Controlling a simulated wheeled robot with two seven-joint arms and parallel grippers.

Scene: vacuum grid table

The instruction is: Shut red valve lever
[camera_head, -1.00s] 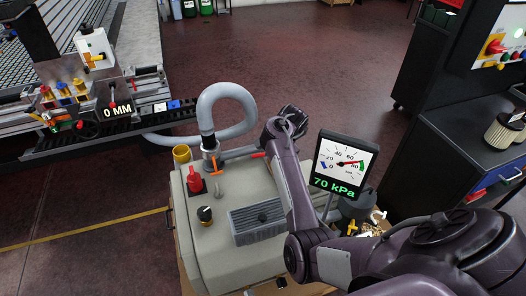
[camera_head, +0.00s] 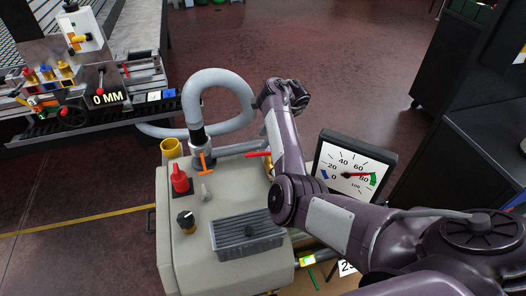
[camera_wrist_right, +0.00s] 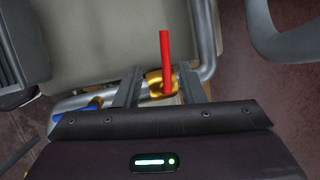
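The red valve lever (camera_wrist_right: 165,62) stands out from a brass valve body (camera_wrist_right: 156,84) on a grey pipe in the right wrist view, lying roughly crosswise to the pipe. In the head view a red lever end (camera_head: 258,154) shows at the back right of the grey pump housing, just left of my right forearm. My right gripper (camera_wrist_right: 160,78) is open around the valve, one finger on each side of the lever, with visible gaps. In the head view my right arm hides its fingers. My left gripper is in neither view.
The pump housing (camera_head: 200,235) carries a red knob (camera_head: 180,178), a black dial (camera_head: 186,220) and an orange handle (camera_head: 204,163). A pressure gauge (camera_head: 345,160) stands behind my right arm. A blue handle (camera_wrist_right: 92,112) lies left of my fingers. A grey hose loops behind.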

